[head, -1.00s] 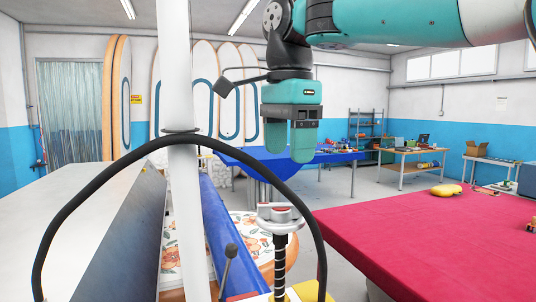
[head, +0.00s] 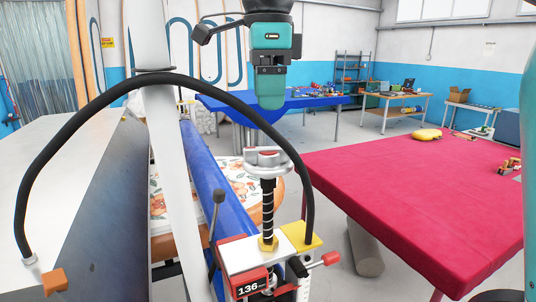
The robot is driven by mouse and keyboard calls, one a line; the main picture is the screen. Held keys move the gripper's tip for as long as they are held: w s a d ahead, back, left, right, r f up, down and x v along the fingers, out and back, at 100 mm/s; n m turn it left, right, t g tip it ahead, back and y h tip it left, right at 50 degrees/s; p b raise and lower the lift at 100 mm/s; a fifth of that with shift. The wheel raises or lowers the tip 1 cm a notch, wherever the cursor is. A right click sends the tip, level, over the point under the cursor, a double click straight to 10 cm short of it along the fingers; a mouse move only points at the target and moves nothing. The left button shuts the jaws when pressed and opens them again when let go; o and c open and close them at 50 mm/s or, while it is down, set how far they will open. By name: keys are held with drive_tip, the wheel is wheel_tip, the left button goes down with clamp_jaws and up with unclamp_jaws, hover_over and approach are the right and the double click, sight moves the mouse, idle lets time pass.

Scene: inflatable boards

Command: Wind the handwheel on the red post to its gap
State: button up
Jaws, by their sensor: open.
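The handwheel (head: 267,158) is a pale grey wheel with a red part, on top of a dark upright threaded spindle (head: 268,210). The spindle rises from a red-and-white post head (head: 245,258) marked 136, with a yellow block on its right. My gripper (head: 270,100) hangs fingers down above the handwheel, open and empty. It appears apart from the wheel, with clear space under the fingertips. The fingers line up one behind the other, so the opening between them is hidden. I cannot make out the gap on the wheel.
A black hose (head: 165,77) arches past a white pole (head: 165,130) and comes down just right of the handwheel. A dark lever (head: 217,205) stands left of the spindle. A red-covered table (head: 420,190) is to the right, a blue-covered table (head: 300,101) behind.

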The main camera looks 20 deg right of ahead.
sight(268, 147)
wheel_tip(268, 147, down, 9)
drive_tip(key=b, duration=0.7)
drive_tip(key=shift+r+b, duration=0.1)
drive_tip(key=shift+b, duration=0.2)
drive_tip(key=c, duration=0.9)
